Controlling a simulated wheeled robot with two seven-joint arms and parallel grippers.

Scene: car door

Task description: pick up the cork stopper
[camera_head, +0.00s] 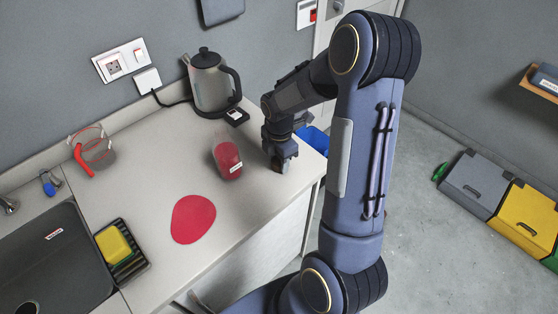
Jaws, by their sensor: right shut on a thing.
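My right gripper (281,168) points down at the right end of the counter, just right of the bottle. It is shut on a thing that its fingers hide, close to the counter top. I cannot make out a cork stopper anywhere in the view. A clear bottle (227,158) with red contents and a white label stands left of the gripper, apart from it. My left gripper is not in view.
A grey kettle (209,82) stands behind the bottle. A red round mat (193,219) lies on the counter (150,185). A glass jug (94,149) stands at the left, near a sink (50,262) and a yellow sponge (113,244). The counter's right edge is close to my gripper.

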